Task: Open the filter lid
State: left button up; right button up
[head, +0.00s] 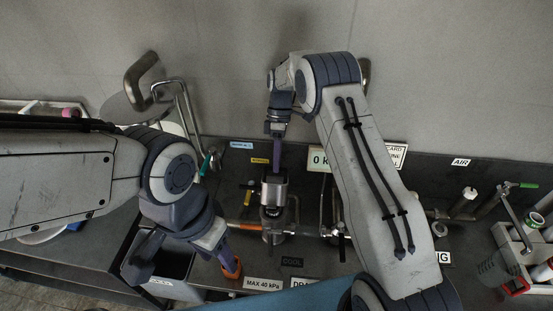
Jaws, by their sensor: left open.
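A grey metal fitting (273,189), which looks like the filter with its lid, stands on the dark panel at the centre of the head view. I cannot tell clearly where its lid begins. My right gripper (273,172) reaches down from above, with its fingers at the top of this fitting. The fingers are seen edge-on, so their gap and any contact are hidden. My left gripper (231,263) is open, lower left of the fitting and apart from it. Its fingertips are beside an orange ring-like part (231,271), and I cannot tell whether they touch it.
A curved metal handle (141,75) rises at the back left. A grey bin (175,272) is at the lower left. A tray with bottles (525,255) is at the right. The wall behind is bare.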

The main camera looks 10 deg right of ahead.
jog(key=shift+r, duration=0.15)
jog(key=shift+r+b, duration=0.4)
jog(key=s+d+r+b, duration=0.6)
jog(key=s+d+r, duration=0.1)
jog(key=d+r, duration=0.2)
jog(key=shift+s+r, duration=0.3)
jog(key=shift+r, duration=0.3)
jog(key=shift+a, duration=0.1)
jog(key=s+a+m+t+h+b, duration=0.1)
jog(key=s+a+m+t, duration=0.2)
jog(key=s+a, duration=0.9)
jog(key=s+a+f+m+t, duration=0.1)
jog(key=s+a+f+m, duration=0.1)
jog(key=s, duration=0.4)
jog(key=s+a+f+m+t, duration=0.1)
jog(key=s+a+f+m, duration=0.1)
jog(key=s, duration=0.5)
jog(key=shift+f+b, duration=0.35)
jog(key=shift+f, duration=0.35)
